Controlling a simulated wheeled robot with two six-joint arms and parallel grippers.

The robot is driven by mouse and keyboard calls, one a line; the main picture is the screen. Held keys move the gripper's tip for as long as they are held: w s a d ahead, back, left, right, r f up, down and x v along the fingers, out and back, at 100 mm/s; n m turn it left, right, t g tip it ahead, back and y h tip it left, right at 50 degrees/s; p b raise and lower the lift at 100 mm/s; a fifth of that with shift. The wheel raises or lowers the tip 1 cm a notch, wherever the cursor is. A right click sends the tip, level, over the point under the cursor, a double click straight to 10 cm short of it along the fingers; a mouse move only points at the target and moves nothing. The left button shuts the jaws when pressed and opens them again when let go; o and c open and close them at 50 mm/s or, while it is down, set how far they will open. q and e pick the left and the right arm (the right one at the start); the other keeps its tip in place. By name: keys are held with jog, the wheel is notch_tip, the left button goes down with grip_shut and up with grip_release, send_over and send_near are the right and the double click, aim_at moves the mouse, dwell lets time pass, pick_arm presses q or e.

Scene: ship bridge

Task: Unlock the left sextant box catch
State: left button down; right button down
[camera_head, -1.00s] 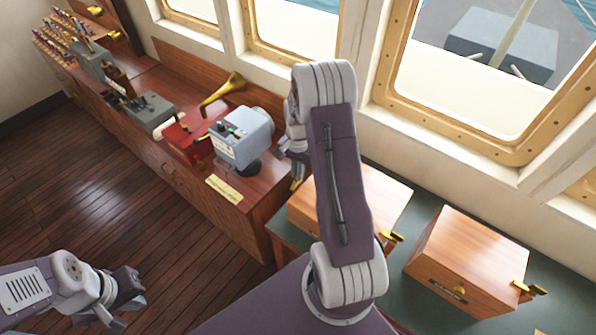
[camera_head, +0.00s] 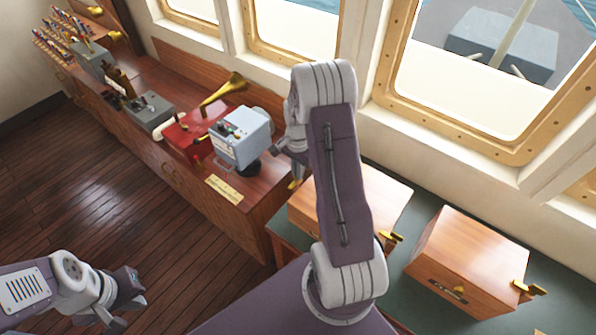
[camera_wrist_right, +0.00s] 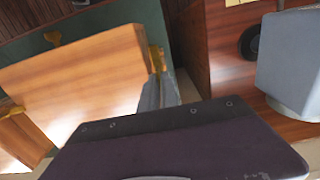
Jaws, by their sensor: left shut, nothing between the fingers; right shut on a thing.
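The left sextant box (camera_head: 382,203) is a wooden box on the green tabletop, partly hidden behind my right arm in the head view. It also fills the left of the right wrist view (camera_wrist_right: 85,85). A brass catch (camera_wrist_right: 156,58) sits at the box's end in the right wrist view; it shows at the box's left end in the head view (camera_head: 295,184). My right gripper (camera_wrist_right: 158,92) is shut on this catch, its grey fingers against the box's end; the exact grip is partly hidden. My left gripper (camera_head: 132,312) is shut and empty, above the floor at lower left.
A second wooden box (camera_head: 468,258) with brass fittings stands to the right on the green tabletop (camera_head: 400,280). A grey-blue instrument (camera_head: 240,137), a red box (camera_head: 190,135) and a brass horn (camera_head: 224,92) stand on the wooden cabinet left of my right gripper. Windows line the back.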

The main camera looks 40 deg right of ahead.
jog(key=c, duration=1.6)
grip_release()
notch_tip(320, 180, up, 9)
jog(key=shift+f+b, duration=0.15)
jog(key=shift+b, duration=0.95)
jog(key=shift+r, duration=0.2)
